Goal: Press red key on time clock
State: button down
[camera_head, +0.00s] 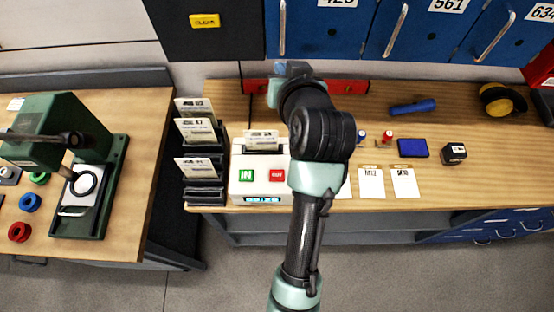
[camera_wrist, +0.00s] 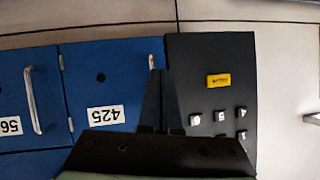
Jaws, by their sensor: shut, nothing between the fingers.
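The time clock (camera_head: 240,190) is a white box near the front edge of the bench, left of my arm. On its top are a green IN key (camera_head: 246,175) and a red key (camera_head: 277,175) to its right, close beside my arm in the picture. A blue display shows on its front, and a card stands in the slot at its back. My gripper (camera_wrist: 161,72) is shut and empty in the wrist view, facing blue lockers and a dark panel. The time clock is outside the wrist view. My arm largely hides the gripper in the head view.
Card racks (camera_head: 203,165) stand just left of the clock. A green press (camera_head: 90,180) is on the left bench (camera_head: 150,125). Stamps, a blue pad (camera_head: 412,148) and white cards (camera_head: 404,183) lie right of my arm. Blue lockers (camera_head: 345,35) and a dark panel (camera_head: 225,40) rise behind.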

jog(key=s+f+g+y, duration=0.1)
jog(key=s+f+g, duration=0.2)
jog(key=f, duration=0.5)
jog(key=m+g+y+p, duration=0.2)
send_over(271, 169)
jog(key=s+d, duration=0.2)
jog(key=s, duration=0.1)
notch_tip(271, 169, down, 9)
jog(key=shift+r, duration=0.15)
jog(key=shift+w+b, duration=0.1)
jog(key=shift+b, duration=0.2)
notch_tip(271, 169, down, 9)
jog(key=b, duration=0.7)
jog(key=shift+r, duration=0.1)
dwell(0.4)
jog(key=shift+f+b, duration=0.4)
jog(key=shift+b, duration=0.05)
